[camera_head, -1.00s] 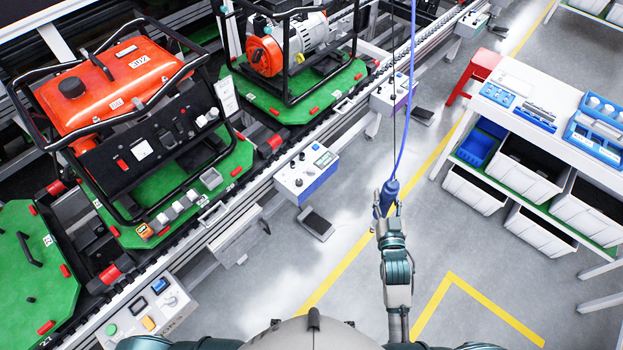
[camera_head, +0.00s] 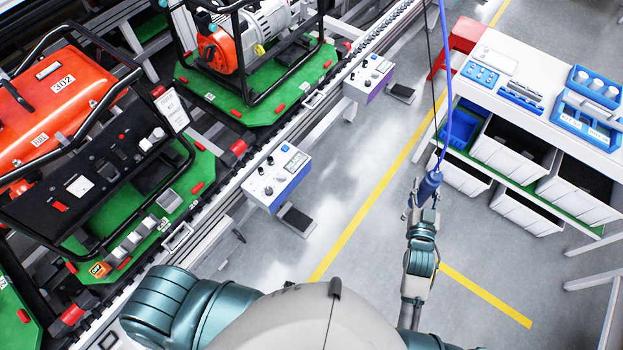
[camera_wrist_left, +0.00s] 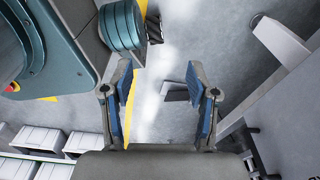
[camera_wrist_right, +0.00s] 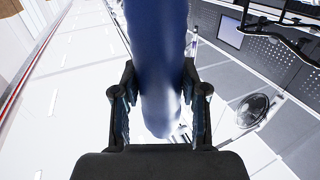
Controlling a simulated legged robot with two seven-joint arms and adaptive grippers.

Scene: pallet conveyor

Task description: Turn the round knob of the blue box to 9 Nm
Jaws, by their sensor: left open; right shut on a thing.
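The blue box (camera_head: 279,182) is a small control box with a white top and blue side, on the near side of the conveyor. Its top carries several dark knobs and a small display (camera_head: 294,162); the markings are too small to read. My right gripper (camera_head: 426,197) is shut on a dark blue tool (camera_head: 429,184) hanging from a blue cable, right of the box. The tool also fills the middle of the right wrist view (camera_wrist_right: 160,60). My left gripper (camera_wrist_left: 160,78) is open and empty over the floor; in the head view only my left arm shows.
A similar box (camera_head: 370,76) stands farther along the conveyor rail (camera_head: 330,110). Generators in black frames sit on green pallets (camera_head: 190,195) at left. A white workbench (camera_head: 505,60) with blue trays and grey bins stands at right. The floor between (camera_head: 360,170) is clear.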

